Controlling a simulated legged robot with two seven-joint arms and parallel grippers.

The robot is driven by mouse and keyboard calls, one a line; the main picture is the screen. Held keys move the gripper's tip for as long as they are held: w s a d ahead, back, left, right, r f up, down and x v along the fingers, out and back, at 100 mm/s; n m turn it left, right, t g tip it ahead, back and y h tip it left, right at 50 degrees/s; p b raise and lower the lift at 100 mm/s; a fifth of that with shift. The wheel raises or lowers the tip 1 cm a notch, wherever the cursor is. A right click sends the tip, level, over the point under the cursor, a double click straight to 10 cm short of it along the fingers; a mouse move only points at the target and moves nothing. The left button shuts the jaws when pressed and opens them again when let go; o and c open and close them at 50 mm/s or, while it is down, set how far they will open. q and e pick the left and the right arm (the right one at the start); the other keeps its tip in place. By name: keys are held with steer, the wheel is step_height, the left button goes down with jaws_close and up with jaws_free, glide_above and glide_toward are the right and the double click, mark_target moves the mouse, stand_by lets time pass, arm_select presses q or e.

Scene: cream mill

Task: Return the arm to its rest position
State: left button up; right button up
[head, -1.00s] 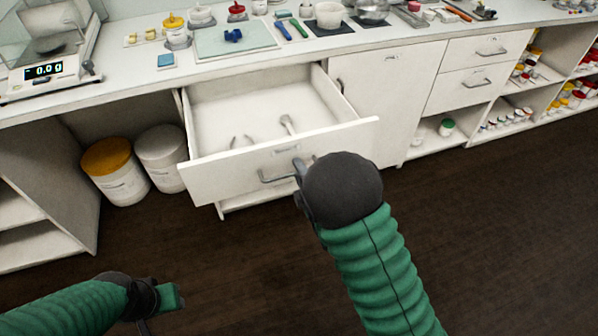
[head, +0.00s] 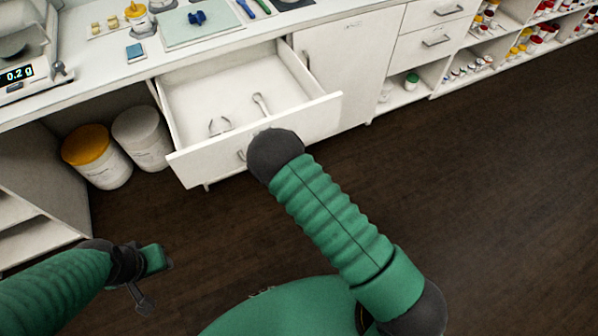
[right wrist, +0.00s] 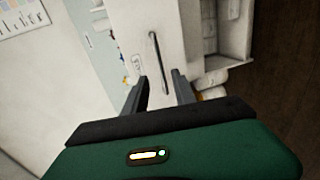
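My right arm (head: 330,215) reaches from the lower right toward the front of a pulled-out white drawer (head: 190,162). In the head view its dark wrist hides the right gripper and part of the drawer handle (head: 241,155). In the right wrist view the right gripper (right wrist: 160,76) has its two fingers apart with nothing held. A long bar handle (right wrist: 158,60) on a pale front shows between and beyond the fingertips. My left gripper (head: 148,280) hangs over the dark floor at lower left, empty; its finger opening is unclear.
The drawer holds a spoon-like tool (head: 262,104) and a curved metal tool (head: 219,126). Two tubs, one yellow-lidded (head: 98,160) and one white (head: 142,135), stand under the counter. A scale (head: 20,78) sits on the counter. The floor at right is clear.

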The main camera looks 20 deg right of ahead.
arm_select(q)
steer(key=shift+p+v, duration=0.4)
steer(key=shift+v, duration=0.5)
arm_select(e)
steer(key=shift+v, duration=1)
arm_select(q)
steer(key=shift+w, duration=0.15)
steer(key=p+v, duration=0.3)
steer(key=shift+w+r, duration=0.3)
steer(key=shift+w, duration=0.05)
arm_select(e)
steer(key=s+r+m+g, duration=0.9)
steer(key=r+m+g, duration=0.3)
steer(key=m, duration=0.6)
steer(key=shift+d+g+h, duration=0.3)
steer(key=shift+d+g, duration=0.1)
steer(key=shift+g, duration=0.1)
